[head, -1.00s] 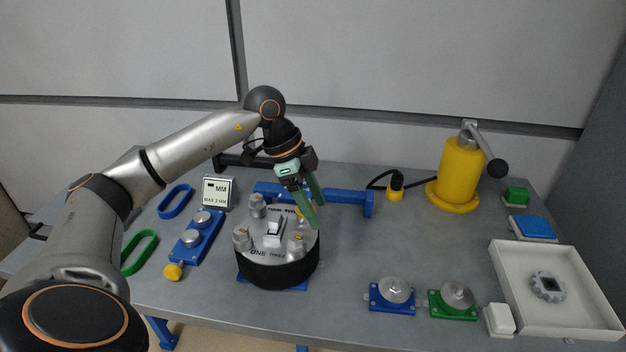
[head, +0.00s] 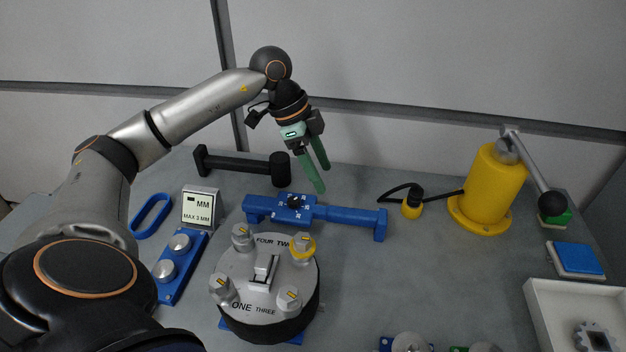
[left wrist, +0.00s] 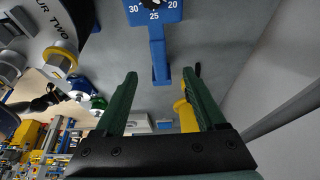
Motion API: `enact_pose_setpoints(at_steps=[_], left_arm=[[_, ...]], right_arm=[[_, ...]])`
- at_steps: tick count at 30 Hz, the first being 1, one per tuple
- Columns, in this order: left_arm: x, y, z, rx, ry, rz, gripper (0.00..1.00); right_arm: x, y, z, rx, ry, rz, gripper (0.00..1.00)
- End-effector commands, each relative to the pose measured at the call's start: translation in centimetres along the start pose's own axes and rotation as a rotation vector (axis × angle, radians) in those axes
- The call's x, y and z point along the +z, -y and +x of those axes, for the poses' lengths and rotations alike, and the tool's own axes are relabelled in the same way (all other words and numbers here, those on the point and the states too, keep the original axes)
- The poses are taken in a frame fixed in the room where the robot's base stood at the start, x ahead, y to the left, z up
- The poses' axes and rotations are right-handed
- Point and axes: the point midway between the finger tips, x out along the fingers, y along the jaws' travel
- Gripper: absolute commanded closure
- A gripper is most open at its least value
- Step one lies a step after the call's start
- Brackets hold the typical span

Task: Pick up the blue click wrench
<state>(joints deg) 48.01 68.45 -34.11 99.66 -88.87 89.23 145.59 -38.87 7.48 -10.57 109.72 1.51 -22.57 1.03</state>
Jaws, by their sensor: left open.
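The blue click wrench (head: 345,216) lies on the table behind the round drum, a dark knob and white marks on its central block. In the left wrist view the wrench (left wrist: 158,55) shows the numbers 20, 25 and 30 on its block, with a bar pointing between my fingers. My left gripper (head: 322,177) is open and empty, with green fingers pointing down, above and slightly behind the wrench and apart from it. Its fingers also show in the left wrist view (left wrist: 159,74). My right gripper is in neither view.
A round drum (head: 285,274) with several bolts, one ringed yellow, stands in front. A black bar-shaped tool (head: 238,164) lies behind left. A yellow cylinder with a lever (head: 490,190) stands right, near a black cable with a yellow end (head: 411,209).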

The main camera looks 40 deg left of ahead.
Motion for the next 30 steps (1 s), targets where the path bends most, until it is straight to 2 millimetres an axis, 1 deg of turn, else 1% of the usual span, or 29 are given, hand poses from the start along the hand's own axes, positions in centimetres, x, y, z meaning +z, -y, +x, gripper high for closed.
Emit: enact_pose_setpoints(at_steps=[2, 9, 12, 19, 25, 27, 30], left_arm=[[0.0, -0.1, 0.7, 0.003, 0.001, 0.0, 0.28], [-0.1, -0.1, 4.9, 0.006, 0.001, 0.0, 0.28], [-0.1, -0.1, 6.3, 0.004, 0.0, 0.0, 0.28], [-0.3, -0.1, 8.0, 0.004, 0.0, 0.0, 0.28], [-0.9, -0.2, 11.0, 0.005, 0.0, -0.001, 0.28], [-0.8, -0.2, 11.8, 0.003, 0.001, -0.001, 0.28], [-0.8, -0.1, 12.4, 0.002, 0.0, 0.0, 0.28]], right_arm=[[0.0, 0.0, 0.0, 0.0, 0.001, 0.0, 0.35], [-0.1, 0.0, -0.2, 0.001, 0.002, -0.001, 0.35], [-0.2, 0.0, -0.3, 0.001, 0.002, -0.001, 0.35], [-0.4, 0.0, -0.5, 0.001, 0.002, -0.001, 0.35], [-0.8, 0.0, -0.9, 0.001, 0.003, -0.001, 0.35], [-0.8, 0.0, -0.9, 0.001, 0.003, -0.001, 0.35], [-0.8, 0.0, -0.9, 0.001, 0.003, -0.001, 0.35]])
